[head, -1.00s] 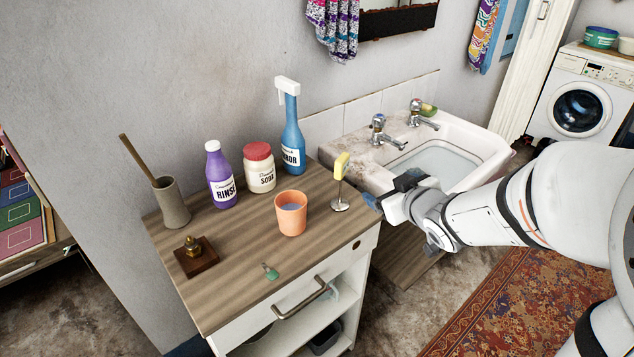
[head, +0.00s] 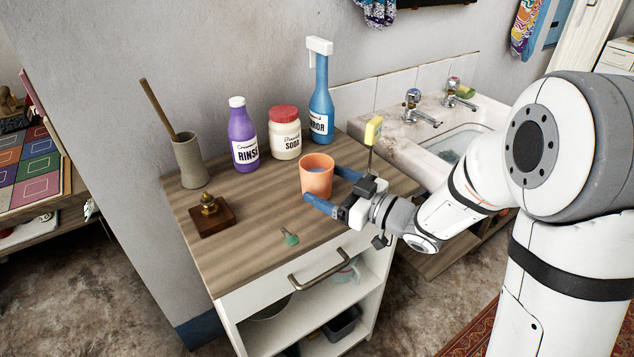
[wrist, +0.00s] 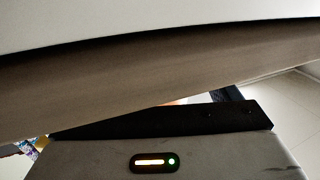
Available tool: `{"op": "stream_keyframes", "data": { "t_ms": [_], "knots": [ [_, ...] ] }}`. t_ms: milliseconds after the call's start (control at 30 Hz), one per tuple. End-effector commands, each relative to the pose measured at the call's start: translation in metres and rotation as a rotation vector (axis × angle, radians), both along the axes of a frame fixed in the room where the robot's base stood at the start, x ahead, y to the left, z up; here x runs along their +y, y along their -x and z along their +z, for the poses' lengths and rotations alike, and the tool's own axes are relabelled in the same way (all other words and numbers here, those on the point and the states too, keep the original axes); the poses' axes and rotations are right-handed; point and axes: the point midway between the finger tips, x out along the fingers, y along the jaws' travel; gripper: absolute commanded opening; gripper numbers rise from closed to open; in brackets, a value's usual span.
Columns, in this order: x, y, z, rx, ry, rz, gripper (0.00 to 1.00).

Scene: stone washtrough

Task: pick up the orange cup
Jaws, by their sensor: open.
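My gripper (head: 325,190) is open at the cup's right side. Its two blue fingers reach left, one towards the cup's back right and one past its front, so the cup is at least partly between them. I cannot tell whether either finger touches it. The wrist view is mostly filled by close grey and white surfaces, with only a thin sliver of orange (wrist: 183,101) showing.
A yellow-handled tool (head: 373,131) stands just behind my gripper. A purple rinse bottle (head: 242,136), a soda jar (head: 285,138) and a blue spray bottle (head: 321,100) stand behind the cup. A brass piece on a wooden base (head: 210,213) and a small green-ended item (head: 290,238) lie left and in front.

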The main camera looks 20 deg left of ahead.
Motion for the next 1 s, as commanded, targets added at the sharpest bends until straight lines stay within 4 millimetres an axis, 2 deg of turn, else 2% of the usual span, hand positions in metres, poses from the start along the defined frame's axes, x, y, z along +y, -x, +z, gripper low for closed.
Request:
{"op": "stream_keyframes", "data": {
  "t_ms": [100,200,467,1000],
  "knots": [
    [0.017,-0.007,0.0,0.0,0.0,0.003,0.82],
    [0.024,-0.01,0.0,0.0,0.0,0.001,0.82],
    [0.025,-0.011,0.0,0.001,0.0,-0.002,0.82],
    [0.024,-0.011,0.0,0.0,0.0,-0.003,0.37]
  ]
}}
